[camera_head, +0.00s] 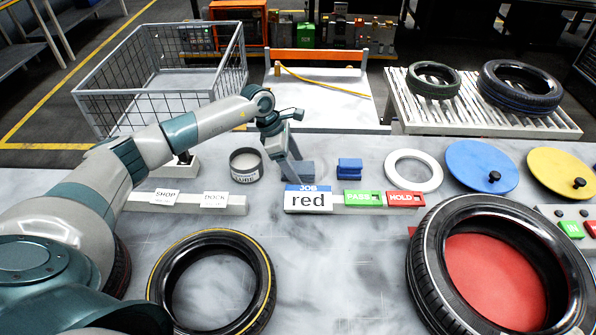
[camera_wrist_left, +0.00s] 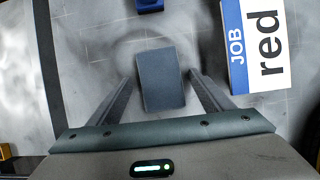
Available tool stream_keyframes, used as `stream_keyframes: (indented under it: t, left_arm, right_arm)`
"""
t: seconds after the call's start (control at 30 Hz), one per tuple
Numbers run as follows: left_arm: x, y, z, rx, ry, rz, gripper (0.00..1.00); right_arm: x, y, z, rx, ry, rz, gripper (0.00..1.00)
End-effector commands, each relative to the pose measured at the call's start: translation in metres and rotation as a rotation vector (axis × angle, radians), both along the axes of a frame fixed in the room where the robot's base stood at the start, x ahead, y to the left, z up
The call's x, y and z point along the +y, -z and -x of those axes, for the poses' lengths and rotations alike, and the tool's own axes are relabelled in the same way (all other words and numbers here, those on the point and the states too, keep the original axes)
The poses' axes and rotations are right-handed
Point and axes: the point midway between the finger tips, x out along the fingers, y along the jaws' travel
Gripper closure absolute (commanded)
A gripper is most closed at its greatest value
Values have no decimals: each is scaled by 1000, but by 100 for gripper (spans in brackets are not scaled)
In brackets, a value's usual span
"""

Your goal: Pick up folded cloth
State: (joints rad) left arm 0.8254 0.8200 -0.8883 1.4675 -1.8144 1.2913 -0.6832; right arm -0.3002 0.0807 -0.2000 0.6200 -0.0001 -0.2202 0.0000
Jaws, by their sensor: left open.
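A small grey-blue folded cloth (camera_head: 306,172) lies flat on the grey marbled table, behind the JOB sign (camera_head: 308,199). In the left wrist view the cloth (camera_wrist_left: 162,80) is a plain rectangle between the two fingers. My left gripper (camera_head: 293,168) points down at the cloth, partly hiding it. In the left wrist view my left gripper (camera_wrist_left: 160,82) is open, with a gap on each side of the cloth. I cannot tell how high the fingertips are above the table. My right gripper is not in view.
A brighter blue folded block (camera_head: 349,168) lies right of the cloth. A tin (camera_head: 245,165) stands to the left. The sign rail with PASS (camera_head: 363,198) and HOLD (camera_head: 405,198) plates runs in front. A white ring (camera_head: 413,153) and tyres (camera_head: 213,284) lie around.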

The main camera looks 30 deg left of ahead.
Motion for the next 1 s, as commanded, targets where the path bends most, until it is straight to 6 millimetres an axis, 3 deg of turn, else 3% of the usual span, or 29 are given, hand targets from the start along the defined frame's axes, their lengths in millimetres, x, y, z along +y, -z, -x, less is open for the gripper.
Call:
stream_keyframes:
  t: [0.33,0.5,0.53,1.0]
  left_arm:
    - [0,0,0,0,0,0,29]
    - [0,1,0,0,0,0,70]
    - [0,1,0,0,0,0,71]
    - [0,-3,0,0,0,0,71]
  right_arm:
    - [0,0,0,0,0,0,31]
    - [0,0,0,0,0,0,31]
    - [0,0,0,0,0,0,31]
    - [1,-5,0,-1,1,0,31]
